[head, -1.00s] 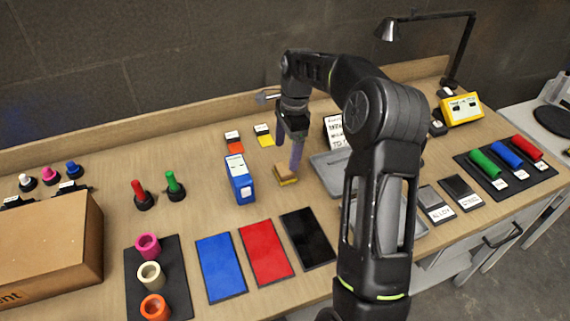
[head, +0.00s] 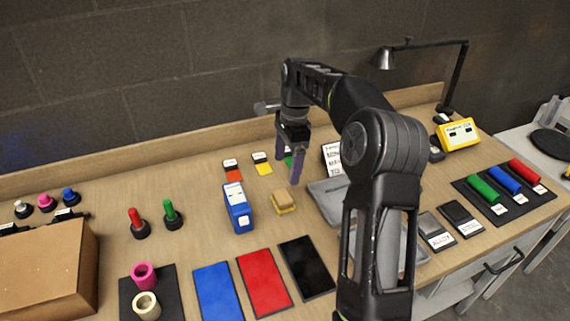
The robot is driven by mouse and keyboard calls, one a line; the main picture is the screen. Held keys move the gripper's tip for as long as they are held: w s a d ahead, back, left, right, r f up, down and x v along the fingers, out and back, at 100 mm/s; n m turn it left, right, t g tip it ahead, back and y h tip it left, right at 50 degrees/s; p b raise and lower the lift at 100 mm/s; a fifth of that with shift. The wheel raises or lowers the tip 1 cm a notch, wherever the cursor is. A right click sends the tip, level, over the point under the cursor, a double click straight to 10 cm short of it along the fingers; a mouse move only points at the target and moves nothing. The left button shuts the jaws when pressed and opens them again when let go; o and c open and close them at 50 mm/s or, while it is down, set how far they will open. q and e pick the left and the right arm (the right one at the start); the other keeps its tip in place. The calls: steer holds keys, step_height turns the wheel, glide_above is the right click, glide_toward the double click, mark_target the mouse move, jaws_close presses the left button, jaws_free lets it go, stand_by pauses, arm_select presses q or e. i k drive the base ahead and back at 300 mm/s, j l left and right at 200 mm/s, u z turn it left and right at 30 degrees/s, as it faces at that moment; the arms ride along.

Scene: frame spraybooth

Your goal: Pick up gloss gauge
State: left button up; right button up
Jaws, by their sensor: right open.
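No label that I can read says gloss gauge. A blue box-shaped device (head: 238,209) with white label patches stands upright mid-table and looks like a gauge. A yellow instrument (head: 458,134) with a white label sits at the back right; its text is too small to read. My right gripper (head: 288,165) points down, open and empty, above the table, to the right of and beyond the blue device. A tan block with a yellow base (head: 284,201) lies just in front of its fingertips, apart from them. My left gripper is not in view.
Red, blue and black panels lie in front. A grey tray (head: 327,203) is right of the gripper, partly hidden by my arm. Orange and yellow cards (head: 262,168) lie behind. A cardboard box (head: 50,270) fills the left front; a lamp (head: 455,75) stands back right.

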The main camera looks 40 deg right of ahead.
mark_target(237, 205)
steer(key=k, duration=1.45)
